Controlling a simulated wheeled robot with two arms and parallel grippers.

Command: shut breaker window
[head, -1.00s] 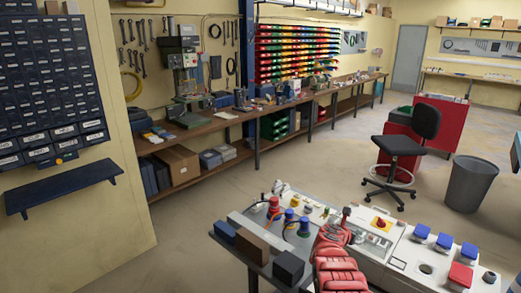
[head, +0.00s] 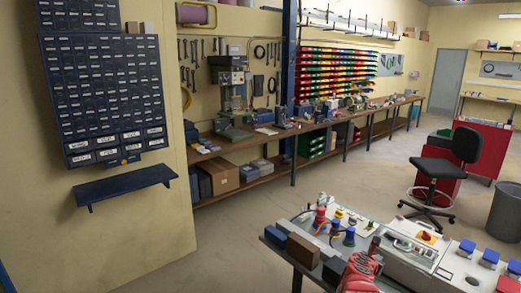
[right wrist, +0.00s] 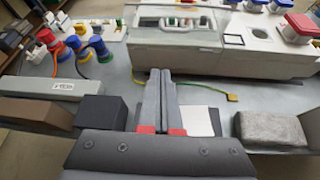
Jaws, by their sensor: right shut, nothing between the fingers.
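The breaker box (head: 408,250) is a pale unit on the bench, with a clear-windowed cover. In the right wrist view the breaker window (right wrist: 178,44) is a greyish see-through cover, with small breakers (right wrist: 183,23) showing at its far part. I cannot tell whether it is fully down. My right gripper (right wrist: 161,72) has its fingers together and empty, just in front of the box's near side; contact is unclear. In the head view my red right arm (head: 361,273) reaches in at the bottom, beside the box. My left gripper is not in view.
Red, blue and yellow plugs (head: 334,232) stand left of the box. Dark blocks (head: 303,249) and a grey stone-like block (right wrist: 270,130) lie along the front edge. Blue-capped sockets (head: 490,257) are at right. A chair (head: 440,175) stands behind.

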